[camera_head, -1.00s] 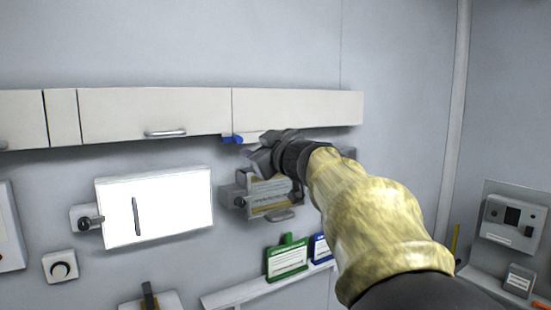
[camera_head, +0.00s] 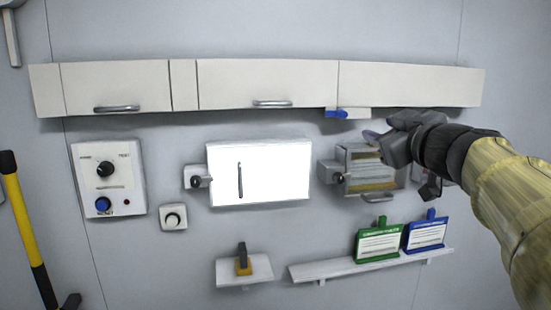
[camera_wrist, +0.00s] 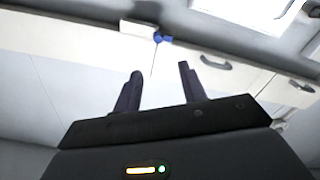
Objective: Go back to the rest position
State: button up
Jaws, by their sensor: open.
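My gripper (camera_head: 385,142) is at the right in the head view, in front of a grey wall box (camera_head: 368,184) with a yellowish band, and covers part of it. In the wrist view my gripper (camera_wrist: 158,88) has its two dark fingers apart, with nothing between them. A small blue piece (camera_head: 337,113) sits under the wall cabinets (camera_head: 268,84); it also shows in the wrist view (camera_wrist: 162,38), beyond the fingers.
A bright white panel (camera_head: 270,172) is left of the grey box. Below it are a small shelf (camera_head: 232,271) with an orange and dark item (camera_head: 243,262), and a ledge (camera_head: 335,268) with a green card holder (camera_head: 378,243) and a blue one (camera_head: 427,233). A control box (camera_head: 122,190) hangs further left.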

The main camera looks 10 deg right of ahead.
jog(key=w+a+f+m+g+h+b, duration=0.1)
jog(key=w+f+m+g+h, duration=0.15)
jog(key=f, duration=1.15)
jog(key=w+a+f+m+g+h+b, duration=0.1)
jog(key=a+f+m+g, duration=0.2)
jog(key=f, duration=1)
jog(key=s+a+f+g+y+b, duration=0.1)
jog(key=s+a+f+g, duration=0.3)
jog(key=s+f, duration=0.5)
jog(key=s+a+f+g+y+b, duration=0.1)
jog(key=s+a+f+g, duration=0.4)
jog(key=s+f, duration=0.4)
notch_tip(320, 180, down, 7)
jog(key=shift+s+f+m+g, duration=0.1)
jog(key=shift+s+m+g, duration=0.1)
jog(key=shift+m+g, duration=0.2)
